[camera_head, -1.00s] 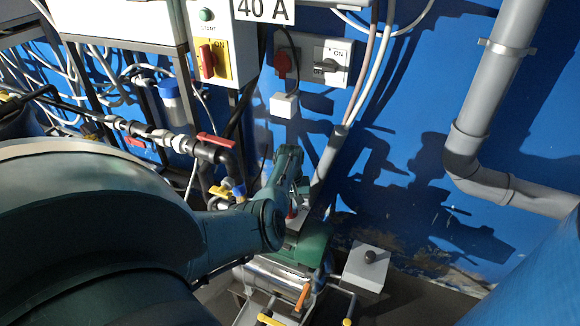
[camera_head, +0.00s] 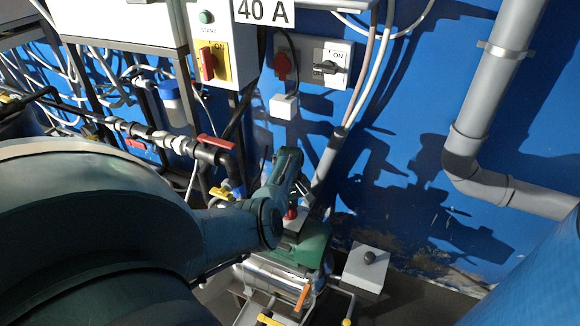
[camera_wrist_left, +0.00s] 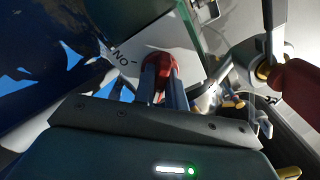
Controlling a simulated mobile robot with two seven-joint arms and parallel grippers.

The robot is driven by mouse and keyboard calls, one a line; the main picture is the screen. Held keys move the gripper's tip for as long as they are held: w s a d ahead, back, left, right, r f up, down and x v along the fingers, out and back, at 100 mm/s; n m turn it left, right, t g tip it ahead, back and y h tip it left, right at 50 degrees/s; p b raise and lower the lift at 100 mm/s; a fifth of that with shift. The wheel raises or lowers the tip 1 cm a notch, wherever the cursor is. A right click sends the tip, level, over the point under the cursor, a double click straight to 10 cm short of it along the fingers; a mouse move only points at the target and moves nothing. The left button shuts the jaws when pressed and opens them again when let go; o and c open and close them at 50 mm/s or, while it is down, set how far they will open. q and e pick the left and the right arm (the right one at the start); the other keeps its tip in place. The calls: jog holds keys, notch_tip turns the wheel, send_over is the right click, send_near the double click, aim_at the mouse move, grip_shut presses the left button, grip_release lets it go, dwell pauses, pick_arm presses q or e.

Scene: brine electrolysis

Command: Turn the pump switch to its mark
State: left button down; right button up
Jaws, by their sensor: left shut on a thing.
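The pump switch is a red knob (camera_wrist_left: 161,66) on a white plate (camera_wrist_left: 133,50) marked "ON" with a short line beside it. My left gripper (camera_wrist_left: 162,84) is shut on the red knob, one finger on each side of it. In the head view the red knob (camera_head: 291,214) shows below my left gripper (camera_head: 297,205), above the green pump (camera_head: 315,243). The fingers cover the lower part of the knob, so I cannot tell exactly where it points. My right gripper is not in view.
A grey box with a black knob (camera_head: 368,259) stands right of the pump. Valves with red (camera_head: 215,141) and yellow (camera_head: 220,192) handles are on the piping to the left. A wall switch (camera_head: 331,65) and a grey pipe (camera_head: 488,90) are behind.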

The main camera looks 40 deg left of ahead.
pick_arm(q)
jog(key=shift+a, duration=0.1)
jog(key=c, duration=1.4)
grip_release()
jog(key=shift+c, duration=0.2)
jog(key=shift+r, duration=0.1)
notch_tip(320, 180, up, 13)
jog(key=p, duration=0.3)
